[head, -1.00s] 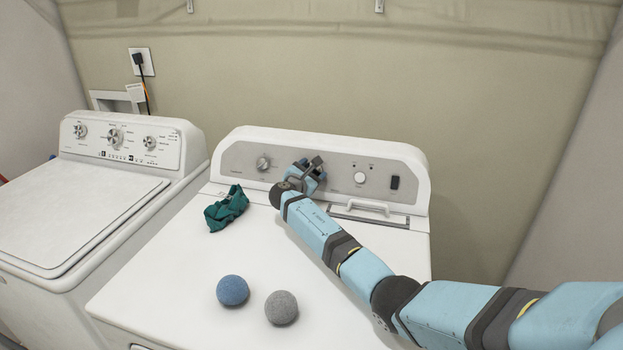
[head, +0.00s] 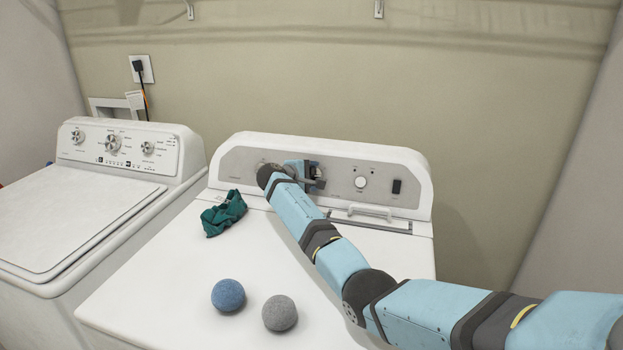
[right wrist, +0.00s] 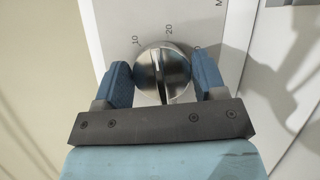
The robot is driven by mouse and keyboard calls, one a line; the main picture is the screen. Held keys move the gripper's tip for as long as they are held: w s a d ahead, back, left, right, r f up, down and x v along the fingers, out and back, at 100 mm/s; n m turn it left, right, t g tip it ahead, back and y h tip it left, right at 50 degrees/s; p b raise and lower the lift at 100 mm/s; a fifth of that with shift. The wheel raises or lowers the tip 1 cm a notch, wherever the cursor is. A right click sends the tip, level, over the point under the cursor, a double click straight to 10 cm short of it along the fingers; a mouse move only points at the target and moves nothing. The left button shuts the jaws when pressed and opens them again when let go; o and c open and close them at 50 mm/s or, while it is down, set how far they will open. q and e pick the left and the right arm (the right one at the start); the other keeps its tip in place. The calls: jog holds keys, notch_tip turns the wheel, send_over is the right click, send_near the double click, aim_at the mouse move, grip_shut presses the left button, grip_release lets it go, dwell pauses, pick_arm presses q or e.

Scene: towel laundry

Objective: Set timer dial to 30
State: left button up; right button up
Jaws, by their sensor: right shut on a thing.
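The timer dial (right wrist: 163,72) is a round metal knob on the dryer's grey panel in the right wrist view. Printed marks 10 and 20 show beside it, and another mark is partly covered by a finger. The bar across its face runs roughly up and down, with its top end between 10 and 20. My right gripper (right wrist: 162,66) has a blue finger on each side of the dial and is shut on it. In the head view my right gripper (head: 313,175) is at the panel and hides the dial. My left gripper is out of view.
On the dryer top (head: 170,275) lie a teal cloth (head: 223,213), a blue ball (head: 228,295) and a grey ball (head: 279,313). A white knob (head: 361,182) and dark switch (head: 397,187) are right of my gripper. A washer (head: 75,215) stands left.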

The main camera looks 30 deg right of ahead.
jog(key=m+y, duration=0.1)
jog(key=m, duration=0.1)
jog(key=shift+m+g, duration=0.3)
jog(key=shift+m, duration=0.1)
jog(key=m+y+p, duration=0.1)
jog(key=m, duration=0.2)
jog(key=shift+y, duration=0.3)
jog(key=m+y+p, duration=0.1)
jog(key=m, duration=0.2)
jog(key=shift+m+y, duration=0.4)
jog(key=shift+m+y+p, duration=0.5)
jog(key=shift+m+p, duration=0.05)
jog(key=shift+m, duration=0.25)
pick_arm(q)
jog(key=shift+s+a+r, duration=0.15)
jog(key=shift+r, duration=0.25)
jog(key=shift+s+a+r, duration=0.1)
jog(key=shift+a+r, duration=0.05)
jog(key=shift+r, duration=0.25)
pick_arm(e)
jog(key=shift+m, duration=0.3)
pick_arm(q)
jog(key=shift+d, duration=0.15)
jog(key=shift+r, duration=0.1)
pick_arm(e)
jog(key=o, duration=0.9)
